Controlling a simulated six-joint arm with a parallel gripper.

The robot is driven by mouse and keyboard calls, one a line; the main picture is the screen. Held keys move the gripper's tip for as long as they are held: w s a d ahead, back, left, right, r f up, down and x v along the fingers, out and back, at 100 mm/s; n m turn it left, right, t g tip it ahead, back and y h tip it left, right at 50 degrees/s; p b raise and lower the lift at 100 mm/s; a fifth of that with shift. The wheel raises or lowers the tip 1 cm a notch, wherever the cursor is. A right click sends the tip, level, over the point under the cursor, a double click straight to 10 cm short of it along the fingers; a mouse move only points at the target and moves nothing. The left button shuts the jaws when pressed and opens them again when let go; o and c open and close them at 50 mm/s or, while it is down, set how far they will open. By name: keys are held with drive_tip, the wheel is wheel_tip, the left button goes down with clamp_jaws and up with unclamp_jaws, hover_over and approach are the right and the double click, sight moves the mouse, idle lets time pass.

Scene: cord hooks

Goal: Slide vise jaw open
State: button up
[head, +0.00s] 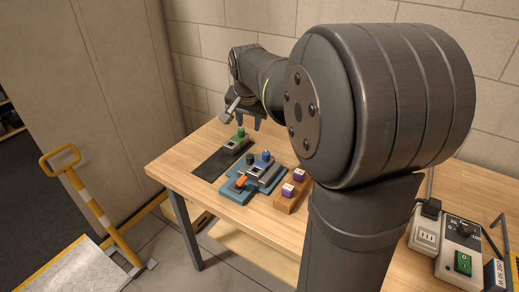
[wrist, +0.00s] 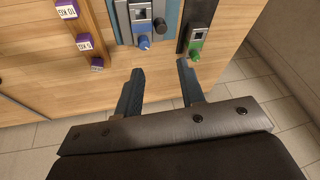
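A blue vise-like fixture (head: 238,194) sits on the table with grey metal parts, an orange part (head: 240,181), a black knob and a blue knob (head: 266,156). In the wrist view its blue body (wrist: 170,12) shows at the top, with the blue knob (wrist: 144,43) toward my gripper. Beside it is a grey block with a green knob (head: 240,132), also at upper right in the wrist view (wrist: 194,54). My gripper (wrist: 160,68) is open and empty.
A wooden block with purple-and-white cubes (head: 288,189) stands right of the blue fixture. A black mat (head: 210,165) lies to the left. A switch box (head: 460,250) is at the right. Bare wood lies in front of the fixture. The table edge is close below my gripper in the wrist view.

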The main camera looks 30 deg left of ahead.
wheel_tip(320, 180, down, 2)
drive_tip(key=w+n, duration=0.2)
drive_tip(key=n, duration=0.3)
drive_tip(key=n+g+y, duration=0.1)
drive_tip(key=n, duration=0.4)
approach(250, 156)
drive_tip(key=x, duration=0.9)
drive_tip(key=shift+d, duration=0.1)
clamp_jaws()
